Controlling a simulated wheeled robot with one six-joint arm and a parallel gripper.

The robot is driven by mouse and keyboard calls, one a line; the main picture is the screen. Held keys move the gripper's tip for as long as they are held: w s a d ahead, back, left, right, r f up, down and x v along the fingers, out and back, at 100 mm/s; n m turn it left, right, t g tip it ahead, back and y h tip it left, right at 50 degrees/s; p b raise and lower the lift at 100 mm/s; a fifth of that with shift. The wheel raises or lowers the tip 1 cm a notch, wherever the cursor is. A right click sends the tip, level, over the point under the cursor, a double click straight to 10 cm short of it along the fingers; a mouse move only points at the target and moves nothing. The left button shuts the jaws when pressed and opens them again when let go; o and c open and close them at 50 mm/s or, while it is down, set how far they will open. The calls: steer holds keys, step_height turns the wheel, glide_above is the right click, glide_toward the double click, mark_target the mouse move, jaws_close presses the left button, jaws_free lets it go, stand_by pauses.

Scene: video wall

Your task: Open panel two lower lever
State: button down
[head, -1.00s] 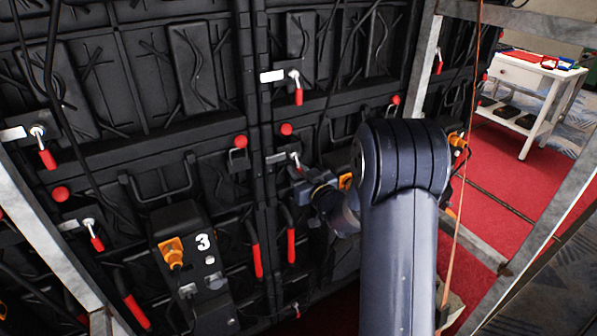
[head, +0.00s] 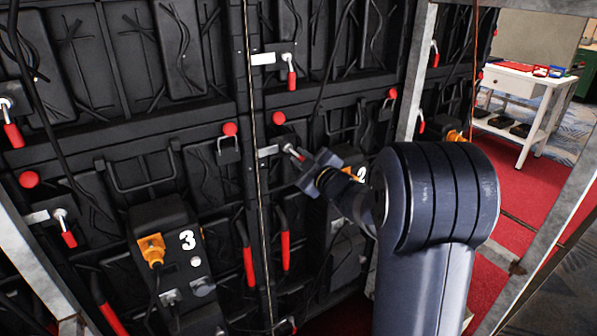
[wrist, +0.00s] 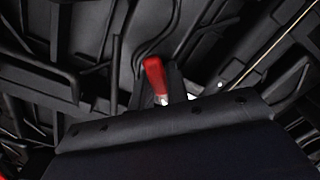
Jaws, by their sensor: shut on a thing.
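The lower lever (head: 296,154) of panel two has a metal pivot and a red handle, and sits by a white latch plate (head: 268,151). Its handle slants down to the right into my gripper (head: 305,168), which is shut on it. The gripper hides the handle's lower part in the head view. In the wrist view the red handle (wrist: 155,75) stands above the dark gripper body, with white metal at its base. The orange connector and number 2 box (head: 350,177) are partly hidden behind my wrist.
Another red lever (head: 291,78) hangs above on the same panel. Panel three's box (head: 170,250) stands to the left. Red handles (head: 282,250) and a thin cable (head: 256,180) are near the seam. A metal frame post (head: 415,80) and a white table (head: 525,85) are at right.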

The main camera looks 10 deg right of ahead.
steer(key=n+b, duration=0.2)
steer(key=n, duration=0.1)
steer(key=r+n+b, duration=0.1)
steer(key=shift+w+d+n, duration=0.1)
steer(key=shift+d+n, duration=0.2)
steer(key=shift+d, duration=0.1)
steer(key=shift+d+r+n+b, duration=0.1)
steer(key=shift+r+n+b, duration=0.2)
steer(key=shift+n, duration=0.45)
steer(key=shift+a+r+n+b, duration=0.1)
steer(key=shift+r+n+b, duration=0.2)
steer(key=shift+n, duration=0.5)
steer(key=shift+d+r+n+b, duration=0.15)
steer(key=shift+n+b, duration=0.25)
steer(key=shift+n, duration=0.35)
steer(key=shift+r, duration=0.1)
steer(key=c, duration=1.4)
jaws_free()
steer(key=p+v, duration=0.1)
steer(key=v, duration=0.9)
steer(key=shift+s+d, duration=0.1)
steer(key=shift+s, duration=0.25)
steer(key=shift+w, duration=0.1)
